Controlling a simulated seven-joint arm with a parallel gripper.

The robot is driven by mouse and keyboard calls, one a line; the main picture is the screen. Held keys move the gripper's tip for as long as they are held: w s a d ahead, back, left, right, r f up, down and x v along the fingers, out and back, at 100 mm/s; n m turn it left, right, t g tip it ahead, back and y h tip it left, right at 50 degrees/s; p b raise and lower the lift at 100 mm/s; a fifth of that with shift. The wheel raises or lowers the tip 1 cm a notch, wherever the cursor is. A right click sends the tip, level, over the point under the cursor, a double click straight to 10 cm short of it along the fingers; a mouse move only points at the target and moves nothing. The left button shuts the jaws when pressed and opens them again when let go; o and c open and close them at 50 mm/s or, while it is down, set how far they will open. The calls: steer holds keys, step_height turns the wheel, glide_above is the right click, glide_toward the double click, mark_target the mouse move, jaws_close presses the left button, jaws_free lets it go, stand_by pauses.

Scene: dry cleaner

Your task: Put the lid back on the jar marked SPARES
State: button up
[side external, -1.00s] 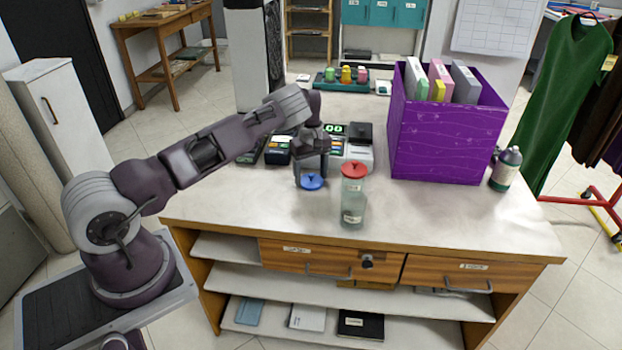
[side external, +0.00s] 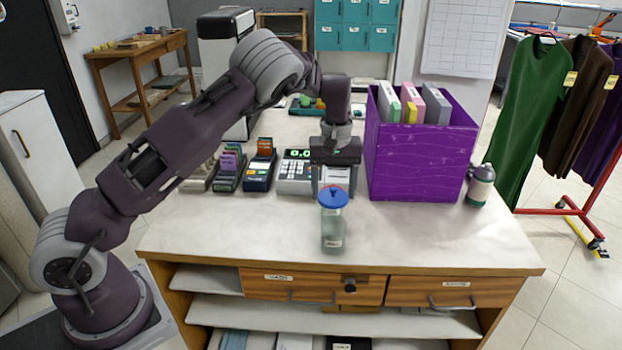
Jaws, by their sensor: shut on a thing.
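The blue lid (side external: 333,197) is at the top of a clear jar (side external: 333,230) near the front edge of the counter. The jar stands upright and has a pale label low on its side, too small to read. My gripper (side external: 333,186) points down and is shut on the blue lid, directly over the jar. The lid lines up with the jar's mouth, but I cannot tell whether it rests on the rim or hangs just above it. The fingertips are partly hidden behind the lid. No red lid shows now.
A purple box (side external: 420,160) with folders stands right of my gripper, and a spray bottle (side external: 480,185) beside it. A calculator-like till (side external: 297,172) and card readers (side external: 260,170) stand behind left. The counter (side external: 230,225) is clear left and right of the jar.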

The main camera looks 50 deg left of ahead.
steer(key=shift+s+d, duration=0.2)
steer(key=shift+d, duration=0.35)
steer(key=shift+f, duration=3.15)
steer(key=shift+f, duration=0.15)
steer(key=o, duration=1.6)
steer(key=shift+c, duration=0.2)
steer(key=shift+r, duration=3.55)
